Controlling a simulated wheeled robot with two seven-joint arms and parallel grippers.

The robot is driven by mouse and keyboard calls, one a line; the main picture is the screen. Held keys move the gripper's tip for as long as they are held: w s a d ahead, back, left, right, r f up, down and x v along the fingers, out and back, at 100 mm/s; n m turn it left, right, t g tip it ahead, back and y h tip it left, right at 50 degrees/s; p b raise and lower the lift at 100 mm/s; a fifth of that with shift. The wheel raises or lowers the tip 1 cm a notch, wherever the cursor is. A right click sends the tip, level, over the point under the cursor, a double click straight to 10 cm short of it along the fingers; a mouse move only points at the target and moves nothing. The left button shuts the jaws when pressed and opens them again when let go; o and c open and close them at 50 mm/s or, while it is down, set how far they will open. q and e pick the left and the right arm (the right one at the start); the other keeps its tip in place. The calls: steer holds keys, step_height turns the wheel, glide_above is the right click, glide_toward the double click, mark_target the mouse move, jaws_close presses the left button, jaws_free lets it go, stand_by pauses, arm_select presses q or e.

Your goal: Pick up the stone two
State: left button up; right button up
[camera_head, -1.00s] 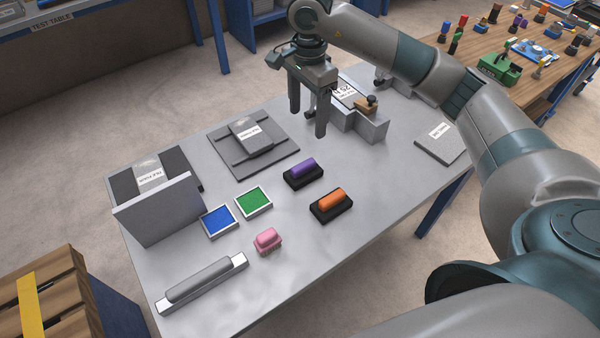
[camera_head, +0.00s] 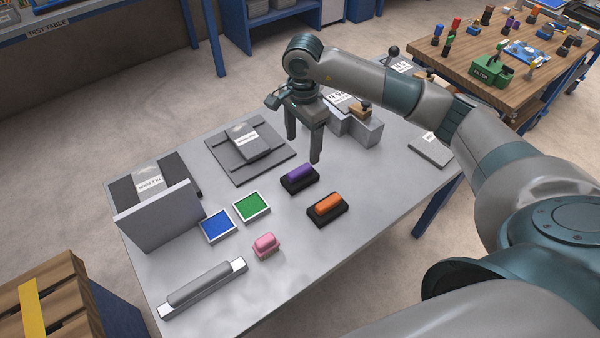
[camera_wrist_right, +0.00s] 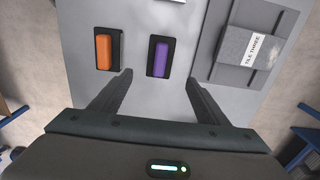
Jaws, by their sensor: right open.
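Two coloured blocks sit in black holders on the grey table: a purple one (camera_head: 299,172) and, nearer, an orange one (camera_head: 328,203). No label shows on either, so I cannot tell which is stone two. My right gripper (camera_head: 304,150) is open and empty, pointing down above the table just behind the purple block. In the right wrist view the purple block (camera_wrist_right: 161,58) lies ahead of the gap between the open fingertips (camera_wrist_right: 159,77), and the orange block (camera_wrist_right: 104,52) lies to the left. My left gripper is not in view.
A flat fixture with a labelled tile (camera_head: 250,141) is left of the gripper. Grey blocks with a wooden-handled piece (camera_head: 361,130) stand close behind right. Blue (camera_head: 218,226) and green (camera_head: 252,206) trays, a pink piece (camera_head: 265,245) and a grey bar (camera_head: 203,286) lie nearer.

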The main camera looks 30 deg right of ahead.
steer(key=p, duration=0.1)
glide_above(300, 169)
steer(key=f, duration=0.4)
steer(key=shift+d, duration=0.35)
steer(key=shift+w+f+p, duration=0.1)
steer(key=shift+f+p, duration=0.2)
steer(key=shift+f, duration=0.4)
steer(key=shift+a+f+p, duration=0.2)
steer(key=shift+f+p, duration=0.4)
steer(key=shift+p, duration=0.15)
steer(key=f+p, duration=0.1)
steer(key=f, duration=0.1)
steer(key=shift+s+a+f+p, duration=0.2)
steer(key=shift+f+p, duration=0.15)
steer(key=shift+f, duration=0.65)
